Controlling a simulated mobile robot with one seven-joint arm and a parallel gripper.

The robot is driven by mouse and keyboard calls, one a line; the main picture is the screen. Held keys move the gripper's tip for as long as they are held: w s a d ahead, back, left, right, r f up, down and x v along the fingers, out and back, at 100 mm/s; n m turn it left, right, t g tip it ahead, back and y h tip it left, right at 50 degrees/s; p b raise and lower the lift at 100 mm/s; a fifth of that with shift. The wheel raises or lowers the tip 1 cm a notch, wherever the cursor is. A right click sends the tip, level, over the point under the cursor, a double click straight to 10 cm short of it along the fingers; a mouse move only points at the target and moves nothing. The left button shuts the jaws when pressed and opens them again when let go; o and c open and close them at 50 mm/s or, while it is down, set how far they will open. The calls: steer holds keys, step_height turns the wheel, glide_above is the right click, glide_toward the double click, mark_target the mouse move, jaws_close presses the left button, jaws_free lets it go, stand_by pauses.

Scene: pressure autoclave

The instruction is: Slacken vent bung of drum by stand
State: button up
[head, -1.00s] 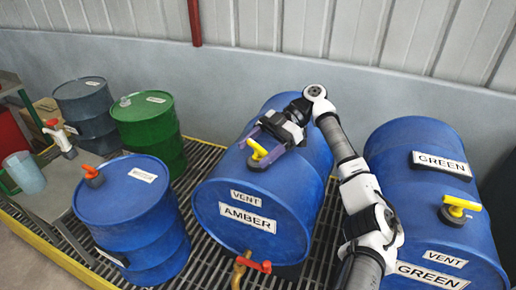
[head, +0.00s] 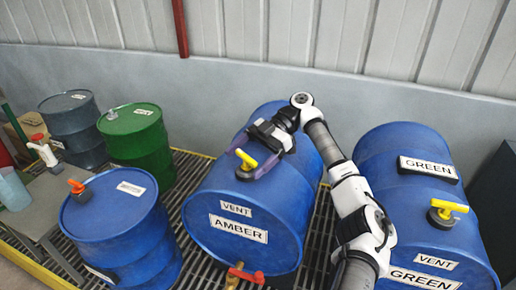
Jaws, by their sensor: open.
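The AMBER drum (head: 225,205) is a blue drum lying on its side in the middle of the head view. Its yellow vent bung (head: 246,158) is on top, above the VENT label (head: 236,209). My gripper (head: 248,162) is open at this bung, with its purple fingers apart on either side of it; I cannot tell whether they touch it. The GREEN drum (head: 400,235) lies on its side at the right, with its own yellow vent bung (head: 448,207). A grey stand (head: 40,200) with a jug on it is at the far left.
An upright blue drum (head: 125,235) with an orange-topped fitting (head: 76,187) stands between the stand and the AMBER drum. Green (head: 137,145) and dark grey (head: 75,128) drums stand behind. A red-handled tap (head: 245,274) projects from AMBER's front. Grating (head: 205,275) lies below.

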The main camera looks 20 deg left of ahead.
mark_target(246, 158)
steer(key=shift+v, duration=0.95)
steer(key=shift+r+p+v, duration=0.2)
steer(key=shift+p+v, duration=0.2)
steer(key=shift+v, duration=1.05)
steer(key=p, duration=0.2)
steer(key=shift+w+r+p, duration=0.15)
steer(key=shift+w+p, duration=0.1)
steer(key=shift+p, duration=0.15)
steer(key=shift+w+d+r+p, duration=0.1)
steer(key=shift+w+d+p, duration=0.4)
steer(key=shift+p, duration=0.4)
